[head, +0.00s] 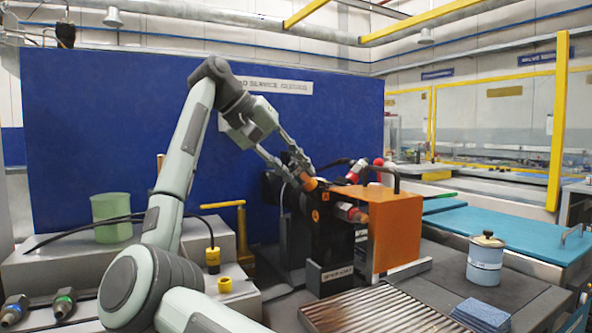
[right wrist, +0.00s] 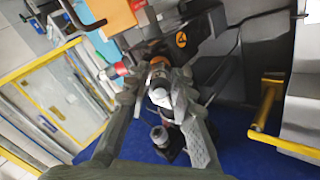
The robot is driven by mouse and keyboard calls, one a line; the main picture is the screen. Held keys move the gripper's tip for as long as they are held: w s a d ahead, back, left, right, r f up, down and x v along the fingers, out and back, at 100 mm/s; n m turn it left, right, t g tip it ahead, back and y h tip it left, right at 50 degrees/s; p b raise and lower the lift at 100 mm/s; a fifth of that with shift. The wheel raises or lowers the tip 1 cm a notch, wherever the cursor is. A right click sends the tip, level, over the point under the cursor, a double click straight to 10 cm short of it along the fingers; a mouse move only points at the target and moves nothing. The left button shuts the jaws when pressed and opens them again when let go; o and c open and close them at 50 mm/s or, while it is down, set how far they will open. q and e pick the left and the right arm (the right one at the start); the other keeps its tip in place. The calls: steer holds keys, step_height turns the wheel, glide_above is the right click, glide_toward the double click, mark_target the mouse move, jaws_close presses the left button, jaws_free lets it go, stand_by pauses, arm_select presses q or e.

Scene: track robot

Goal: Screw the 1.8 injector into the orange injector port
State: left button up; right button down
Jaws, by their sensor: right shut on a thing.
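My right gripper (head: 299,174) is shut on the injector at the top of the dark engine block (head: 329,245). In the right wrist view the gripper (right wrist: 161,88) holds a silvery cylindrical body, the injector (right wrist: 160,97), between its two fingers. An orange ring (head: 309,184) shows right at the fingertips; it also shows in the right wrist view (right wrist: 160,61), just past the injector's end. It looks like the orange port, but whether the injector is seated in it cannot be told. The injector's marking is not readable. My left gripper is not in view.
A ribbed tray (head: 365,312), a lidded pot (head: 485,260) and blue cloths (head: 481,314) lie in front. A blue panel (head: 110,130) stands behind.

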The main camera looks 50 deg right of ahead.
steer(key=shift+m, duration=0.9)
steer(key=c, duration=1.2)
jaws_free()
steer(key=shift+c, duration=1)
steer(key=n, duration=0.3)
steer(key=shift+n, duration=0.4)
steer(key=n, duration=0.8)
